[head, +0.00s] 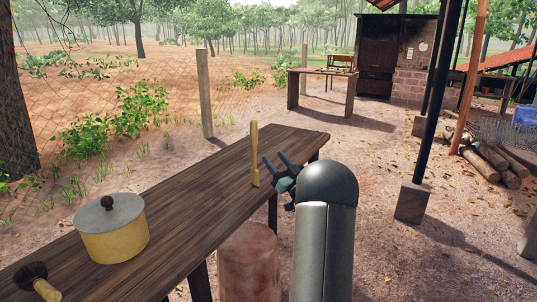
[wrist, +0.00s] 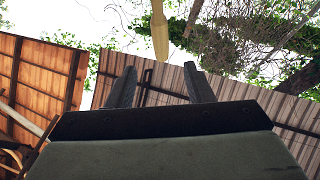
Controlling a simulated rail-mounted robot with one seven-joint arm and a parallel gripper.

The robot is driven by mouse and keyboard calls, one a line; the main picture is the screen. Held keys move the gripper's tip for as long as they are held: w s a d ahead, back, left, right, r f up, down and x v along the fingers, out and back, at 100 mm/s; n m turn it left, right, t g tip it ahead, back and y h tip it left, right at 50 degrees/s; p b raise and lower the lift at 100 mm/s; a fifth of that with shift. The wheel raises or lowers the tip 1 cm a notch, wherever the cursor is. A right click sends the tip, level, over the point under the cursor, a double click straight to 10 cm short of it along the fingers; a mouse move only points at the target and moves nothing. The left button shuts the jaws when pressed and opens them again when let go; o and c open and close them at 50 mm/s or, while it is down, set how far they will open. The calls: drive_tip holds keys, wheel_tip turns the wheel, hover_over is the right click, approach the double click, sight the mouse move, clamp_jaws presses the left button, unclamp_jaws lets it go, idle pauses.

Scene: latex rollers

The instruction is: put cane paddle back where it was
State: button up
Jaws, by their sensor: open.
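The cane paddle (head: 255,153) is a slim yellow-tan piece standing upright on the dark wooden table (head: 205,195), near its far right part. My gripper (head: 276,162) is just to the right of the paddle, with its two dark fingers spread open and pointing toward it. In the wrist view, my gripper (wrist: 161,85) shows both fingers apart with nothing between them. The paddle (wrist: 159,32) shows at the top of the wrist view, beyond the fingertips and apart from them.
A yellow pot (head: 113,240) with a grey lid and a dark brush with a wooden handle (head: 36,281) are on the near left of the table. A rusty drum (head: 248,262) stands beside the table. A black post on a concrete block (head: 411,202) stands right. The table around the paddle is clear.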

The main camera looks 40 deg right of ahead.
drive_tip(key=shift+s+f, duration=0.2)
drive_tip(key=shift+s, duration=0.15)
drive_tip(key=shift+a, duration=0.1)
